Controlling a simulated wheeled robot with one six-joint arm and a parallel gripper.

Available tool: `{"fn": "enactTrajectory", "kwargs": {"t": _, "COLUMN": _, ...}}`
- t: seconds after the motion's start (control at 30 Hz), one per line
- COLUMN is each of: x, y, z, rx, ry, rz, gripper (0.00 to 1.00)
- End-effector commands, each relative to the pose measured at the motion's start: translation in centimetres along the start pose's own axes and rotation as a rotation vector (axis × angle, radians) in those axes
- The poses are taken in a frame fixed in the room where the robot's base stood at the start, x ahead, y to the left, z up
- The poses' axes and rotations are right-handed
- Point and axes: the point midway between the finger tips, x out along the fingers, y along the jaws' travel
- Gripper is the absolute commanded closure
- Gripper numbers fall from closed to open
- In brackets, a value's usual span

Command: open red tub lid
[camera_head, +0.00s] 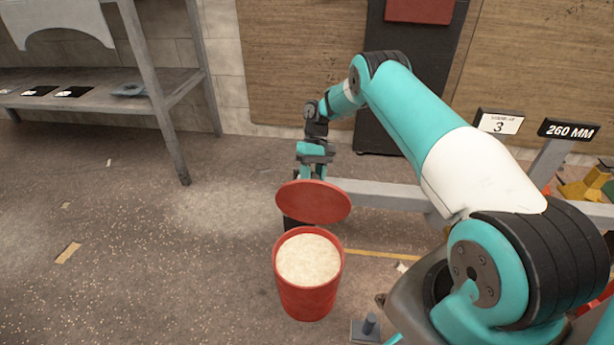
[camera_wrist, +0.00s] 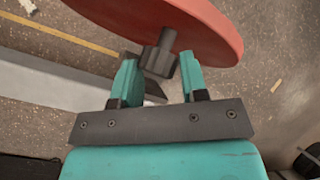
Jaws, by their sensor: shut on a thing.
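The red tub (camera_head: 308,294) stands upright on the floor, open at the top, with pale, grainy contents showing inside. Its round red lid (camera_head: 313,201) is tilted above and behind the tub's rim, apart from it. My gripper (camera_head: 313,172) is just behind the lid's upper edge. The finger contact is partly hidden in the head view.
A grey metal shelf (camera_head: 150,82) stands at the back left. A grey rail (camera_head: 385,194) runs behind the tub to the right, with label signs (camera_head: 499,122) above it. The floor (camera_head: 130,270) at left is mostly clear.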

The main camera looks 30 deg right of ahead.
Motion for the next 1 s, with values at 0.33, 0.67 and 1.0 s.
{"fn": "enactTrajectory", "kwargs": {"t": 0.33, "x": 0.89, "y": 1.09, "z": 0.51, "rx": 0.022, "ry": -0.028, "rz": -0.005, "gripper": 1.0}}
{"fn": "enactTrajectory", "kwargs": {"t": 0.67, "x": 0.88, "y": 0.94, "z": 0.44, "rx": 0.02, "ry": -0.027, "rz": -0.004, "gripper": 0.41}}
{"fn": "enactTrajectory", "kwargs": {"t": 1.0, "x": 0.69, "y": 0.42, "z": 0.2, "rx": 0.011, "ry": -0.021, "rz": -0.001, "gripper": 0.41}}
